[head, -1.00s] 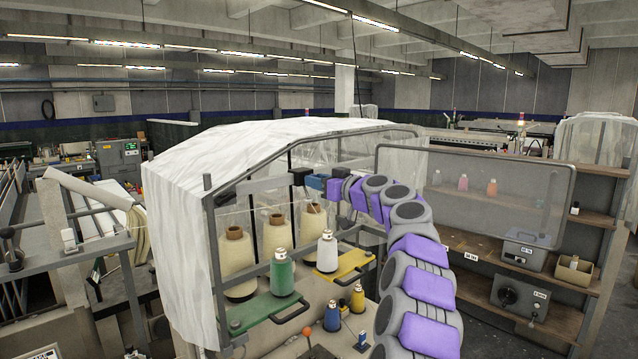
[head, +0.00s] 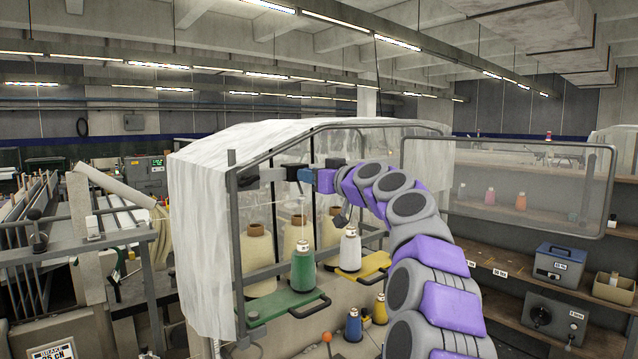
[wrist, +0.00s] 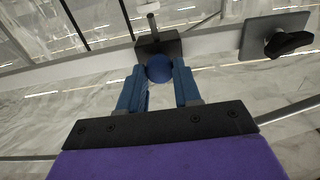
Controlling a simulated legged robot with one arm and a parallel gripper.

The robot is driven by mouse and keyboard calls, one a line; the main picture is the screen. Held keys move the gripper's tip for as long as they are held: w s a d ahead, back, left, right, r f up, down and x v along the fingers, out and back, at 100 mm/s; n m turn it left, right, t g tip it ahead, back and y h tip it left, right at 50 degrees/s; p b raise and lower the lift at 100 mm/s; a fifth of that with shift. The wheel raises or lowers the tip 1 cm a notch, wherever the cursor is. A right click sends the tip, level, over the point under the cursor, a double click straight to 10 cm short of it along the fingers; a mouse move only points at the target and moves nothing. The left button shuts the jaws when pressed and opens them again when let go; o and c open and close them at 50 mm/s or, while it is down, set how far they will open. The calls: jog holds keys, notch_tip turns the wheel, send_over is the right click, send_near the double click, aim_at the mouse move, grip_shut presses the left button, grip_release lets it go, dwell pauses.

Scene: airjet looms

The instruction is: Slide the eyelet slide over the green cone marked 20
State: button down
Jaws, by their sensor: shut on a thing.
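The eyelet slide (head: 272,175) is a dark block on the rail under the white cover. In the wrist view the slide (wrist: 172,47) carries a blue ball knob (wrist: 159,68). My gripper (head: 303,175) has its blue fingers (wrist: 159,88) shut on this knob. The green cone (head: 303,270) stands upright on a green tray (head: 262,312), below the rail. In the head view the slide body is up and a little left of the cone's top. The number on the cone is too small to read.
A white cone (head: 350,250) stands on a yellow tray (head: 372,268), right of the green one. Large cream cones (head: 257,262) stand behind. A clear panel (head: 505,190) and shelves are at the right.

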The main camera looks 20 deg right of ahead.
jog(key=c, duration=0.8)
grip_release()
jog(key=shift+s+d, duration=0.1)
jog(key=b+v, duration=0.2)
jog(key=v, duration=1.5)
